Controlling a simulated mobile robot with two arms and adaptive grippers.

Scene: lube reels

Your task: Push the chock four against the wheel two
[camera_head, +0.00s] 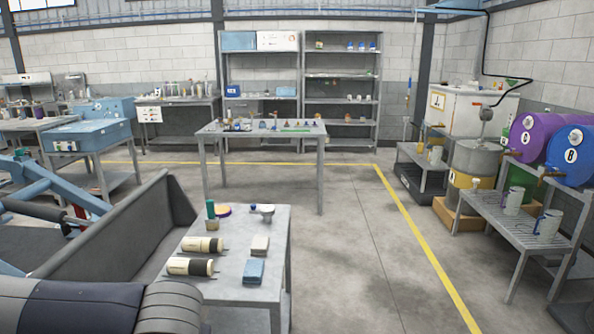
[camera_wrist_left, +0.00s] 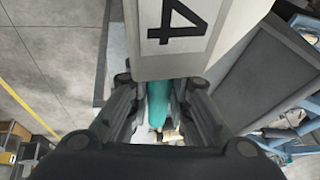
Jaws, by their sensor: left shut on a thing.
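Chock four, a pale grey block with a black 4 on its face (camera_wrist_left: 205,45), fills the top middle of the left wrist view. My left gripper (camera_wrist_left: 161,88) is shut on it, one dark finger on each side. A teal piece (camera_wrist_left: 158,104) shows between the fingers below the block. The head view does not show my left gripper or the block; only part of my arm shows at the lower left. I cannot make out a wheel marked two in either view. My right gripper is not in view.
A grey cart (camera_head: 233,272) with filters, a green bottle (camera_head: 211,209) and small blocks stands in front. A dark grey panelled structure (camera_head: 125,240) is left of it. A worktable (camera_head: 262,130) stands behind. The floor to the right is clear up to the drum rack (camera_head: 525,225).

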